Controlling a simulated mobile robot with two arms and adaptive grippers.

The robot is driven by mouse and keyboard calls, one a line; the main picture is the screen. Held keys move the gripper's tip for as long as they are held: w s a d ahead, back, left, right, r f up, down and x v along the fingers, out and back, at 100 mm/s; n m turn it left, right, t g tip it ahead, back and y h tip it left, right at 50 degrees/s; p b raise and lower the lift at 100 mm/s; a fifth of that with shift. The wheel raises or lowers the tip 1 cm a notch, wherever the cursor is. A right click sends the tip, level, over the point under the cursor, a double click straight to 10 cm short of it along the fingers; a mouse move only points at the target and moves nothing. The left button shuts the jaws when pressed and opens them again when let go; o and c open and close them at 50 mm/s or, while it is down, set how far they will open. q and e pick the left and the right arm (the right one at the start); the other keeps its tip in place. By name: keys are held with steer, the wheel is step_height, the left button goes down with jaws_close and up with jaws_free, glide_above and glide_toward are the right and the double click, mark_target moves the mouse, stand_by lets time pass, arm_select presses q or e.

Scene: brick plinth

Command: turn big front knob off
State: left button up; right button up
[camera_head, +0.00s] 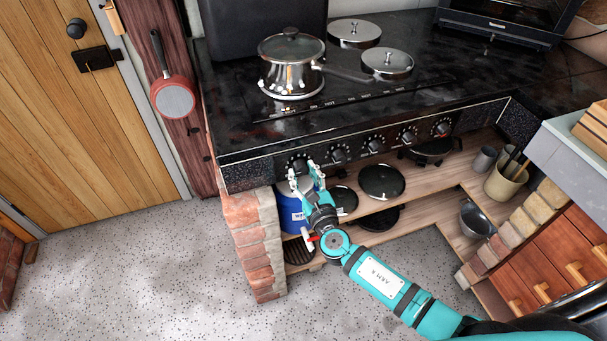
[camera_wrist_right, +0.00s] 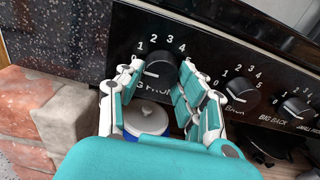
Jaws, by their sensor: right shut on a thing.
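The big front knob (camera_head: 297,163) is the leftmost of the black knobs on the stove's front panel. In the right wrist view the knob (camera_wrist_right: 156,68) has the numbers 1 to 4 around its top and a partly hidden label ending in "FRONT" below. A pale mark on its face points to the lower left. My right gripper (camera_head: 304,172) reaches up to it from below, with one finger on each side, shut on it. In the right wrist view the gripper (camera_wrist_right: 160,75) frames the knob. My left gripper is not in view.
More knobs (camera_head: 375,144) continue to the right along the panel. A steel pot (camera_head: 290,70) stands on the stovetop (camera_head: 235,115), near two round lids (camera_head: 387,62). Below are a brick pillar (camera_head: 255,240), a blue container (camera_head: 291,214) and shelves with pans (camera_head: 381,181).

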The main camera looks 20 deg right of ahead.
steer(key=o, duration=1.1)
steer(key=shift+o, duration=0.2)
steer(key=s, duration=1.2)
steer(key=shift+d, duration=0.2)
steer(key=s+d+f+m+g+h, duration=0.1)
steer(key=s+d+f+m+g, duration=0.3)
steer(key=f, duration=0.6)
steer(key=s+d+f+m+g, duration=0.1)
steer(key=s+f+m+g, duration=0.15)
steer(key=f+m, duration=0.55)
steer(key=s+d+f+m+g+h, duration=0.1)
steer(key=s+d+f+m+g, duration=0.25)
steer(key=f, duration=0.85)
steer(key=s+a+f+m+g, duration=0.1)
steer(key=s+f+m+g, duration=0.1)
steer(key=s+f+m, duration=0.3)
steer(key=s+f+m+g+y, duration=0.1)
steer(key=s+f+m, duration=0.4)
steer(key=s, duration=0.9)
steer(key=s+a+f+m+g, duration=0.1)
steer(key=s+f+m+g, duration=0.3)
steer(key=s+m, duration=0.4)
steer(key=shift+s+a+f, duration=0.3)
steer(key=shift+s+f, duration=0.55)
